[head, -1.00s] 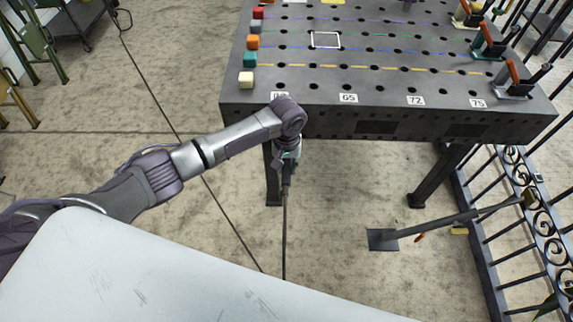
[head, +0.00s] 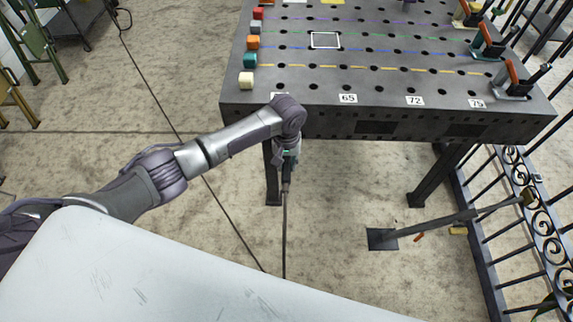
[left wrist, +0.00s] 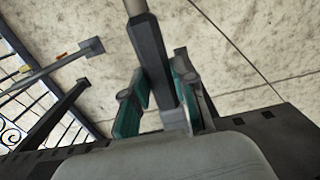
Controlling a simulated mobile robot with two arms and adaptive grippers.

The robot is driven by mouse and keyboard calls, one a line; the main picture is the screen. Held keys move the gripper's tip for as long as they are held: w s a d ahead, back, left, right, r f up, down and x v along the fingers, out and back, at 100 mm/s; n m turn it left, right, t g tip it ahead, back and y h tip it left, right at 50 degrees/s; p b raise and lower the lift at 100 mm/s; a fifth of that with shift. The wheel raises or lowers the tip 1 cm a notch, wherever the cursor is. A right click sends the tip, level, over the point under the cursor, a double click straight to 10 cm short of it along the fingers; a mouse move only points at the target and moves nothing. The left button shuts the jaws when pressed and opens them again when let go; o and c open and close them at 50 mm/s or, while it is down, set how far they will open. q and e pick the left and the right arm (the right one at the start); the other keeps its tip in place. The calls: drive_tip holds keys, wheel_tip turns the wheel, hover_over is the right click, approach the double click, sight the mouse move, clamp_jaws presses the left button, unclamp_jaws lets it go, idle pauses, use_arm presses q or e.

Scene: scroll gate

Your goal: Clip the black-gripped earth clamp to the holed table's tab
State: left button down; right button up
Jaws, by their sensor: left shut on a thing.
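The holed table (head: 310,119) stands ahead, dark grey with rows of holes. My left gripper (head: 287,160) is just in front of its near edge, toward the left corner, below the height of the top. In the left wrist view its green-padded fingers (left wrist: 152,98) are shut on the black-gripped earth clamp (left wrist: 150,55). The clamp's black grip sticks out from between the fingers, and a cable (head: 284,232) hangs from it to the floor. The clamp's jaws are hidden. I cannot make out the table's tab. My right gripper is not in view.
Coloured blocks (head: 250,60) line the table's left edge. Toggle clamps (head: 513,82) stand along its right edge. A metal post on a floor plate (head: 382,239) leans at the right, by a black scrolled gate (head: 520,195). The floor left of the table is mostly clear.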

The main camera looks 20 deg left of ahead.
use_arm(q)
drive_tip(key=shift+w+a, duration=0.1)
drive_tip(key=shift+w, duration=0.3)
drive_tip(key=shift+r, duration=0.1)
drive_tip(key=shift+p, duration=0.4)
drive_tip(key=shift+w+a, duration=0.1)
drive_tip(key=shift+w, duration=0.2)
idle(0.6)
drive_tip(key=shift+p, duration=0.5)
drive_tip(key=shift+w, duration=0.2)
idle(0.8)
drive_tip(key=c, duration=0.8)
unclamp_jaws()
drive_tip(key=shift+o, duration=0.4)
